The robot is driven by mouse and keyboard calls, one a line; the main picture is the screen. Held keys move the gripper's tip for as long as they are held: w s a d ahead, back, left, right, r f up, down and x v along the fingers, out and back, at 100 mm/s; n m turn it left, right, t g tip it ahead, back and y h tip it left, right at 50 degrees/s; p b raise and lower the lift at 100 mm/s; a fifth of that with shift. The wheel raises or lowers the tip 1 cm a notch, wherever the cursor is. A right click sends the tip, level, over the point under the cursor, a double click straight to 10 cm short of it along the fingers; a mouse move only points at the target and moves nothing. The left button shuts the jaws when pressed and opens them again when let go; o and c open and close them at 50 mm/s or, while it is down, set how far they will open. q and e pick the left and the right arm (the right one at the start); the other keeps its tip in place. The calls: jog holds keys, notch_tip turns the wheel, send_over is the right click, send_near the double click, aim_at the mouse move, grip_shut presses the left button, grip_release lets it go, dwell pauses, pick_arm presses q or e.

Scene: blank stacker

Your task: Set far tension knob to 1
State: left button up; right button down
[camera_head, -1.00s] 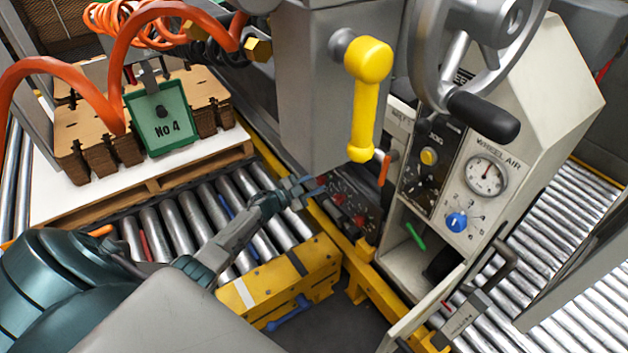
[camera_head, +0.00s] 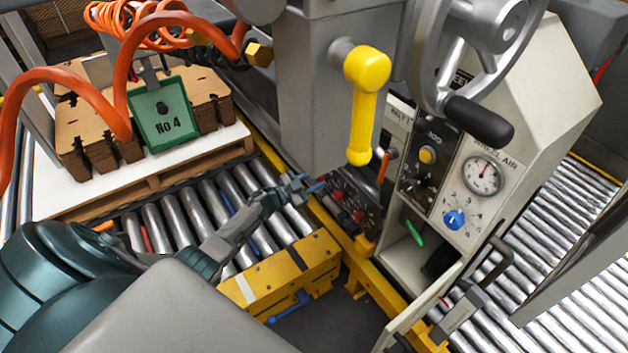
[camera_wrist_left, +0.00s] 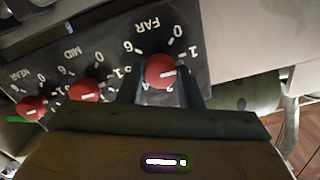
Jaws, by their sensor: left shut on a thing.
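A dark panel (camera_wrist_left: 125,50) carries a row of red tension knobs labelled NEAR, MID and FAR in the left wrist view. My left gripper (camera_head: 312,186) reaches in from the left to this panel. In the wrist view its two fingers (camera_wrist_left: 160,88) stand on either side of the red far knob (camera_wrist_left: 158,68) and are shut on it. The knob's white pointer mark points to the right, near the printed 1; its exact setting is hard to tell. The mid knob (camera_wrist_left: 83,90) and near knob (camera_wrist_left: 31,108) are free. My right gripper is not in view.
A yellow handle (camera_head: 366,100) hangs above the panel. A handwheel (camera_head: 490,60) and a cabinet with a gauge (camera_head: 483,175) and blue knob (camera_head: 454,219) stand to the right. A yellow beam (camera_head: 285,265) lies below my left arm. Rollers (camera_head: 165,222) lie behind it.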

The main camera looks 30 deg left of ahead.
pick_arm(q)
jog(key=o, duration=1)
jog(key=shift+c, duration=0.2)
jog(key=v, duration=1)
jog(key=shift+s+a, duration=0.2)
jog(key=shift+s, duration=0.15)
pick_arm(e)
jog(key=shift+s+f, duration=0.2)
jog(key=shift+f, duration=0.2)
pick_arm(q)
jog(key=shift+f, duration=0.1)
